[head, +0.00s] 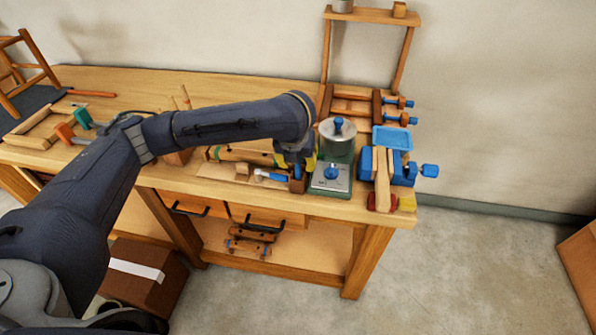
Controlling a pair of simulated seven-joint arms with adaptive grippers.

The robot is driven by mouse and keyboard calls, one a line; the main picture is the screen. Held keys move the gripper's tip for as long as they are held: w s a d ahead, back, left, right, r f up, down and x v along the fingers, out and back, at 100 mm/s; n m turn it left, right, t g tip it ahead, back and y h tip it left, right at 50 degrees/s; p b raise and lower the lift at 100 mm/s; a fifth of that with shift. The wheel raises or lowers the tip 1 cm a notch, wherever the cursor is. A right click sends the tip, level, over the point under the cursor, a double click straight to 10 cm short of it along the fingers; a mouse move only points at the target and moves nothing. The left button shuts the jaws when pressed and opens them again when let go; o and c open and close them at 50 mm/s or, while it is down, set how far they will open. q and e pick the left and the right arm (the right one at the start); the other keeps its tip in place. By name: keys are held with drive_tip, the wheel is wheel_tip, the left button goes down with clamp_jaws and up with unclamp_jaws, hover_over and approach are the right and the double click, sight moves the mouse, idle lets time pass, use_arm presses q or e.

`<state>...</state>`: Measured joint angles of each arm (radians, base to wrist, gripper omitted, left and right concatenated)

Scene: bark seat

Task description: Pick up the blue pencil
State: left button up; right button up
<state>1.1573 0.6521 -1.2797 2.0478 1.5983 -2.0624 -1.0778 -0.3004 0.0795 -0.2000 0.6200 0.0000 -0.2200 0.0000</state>
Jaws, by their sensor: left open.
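My left arm reaches in from the left across the workbench. Its left gripper (296,163) points down over the front right part of the bench top, just left of the green machine (331,178). The jaws are open; the arm and its wrist hide most of what lies beneath and behind. I cannot clearly make out a blue pencil. A small blue-handled piece with a pale end (271,176) lies on the bench just left of and below the gripper; its exact kind is too small to tell. My right gripper is not in view.
A grey canister with a blue knob (338,133) stands on the green machine. A blue tray (392,138) and a blue-and-wood vise (383,170) are to the right. A wooden rack (365,16) rises behind. Wooden tools and clamps (66,132) lie at the left.

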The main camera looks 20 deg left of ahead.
use_arm(q)
drive_tip(key=shift+w+f, duration=0.1)
drive_tip(key=shift+f, duration=0.15)
clamp_jaws()
idle(0.4)
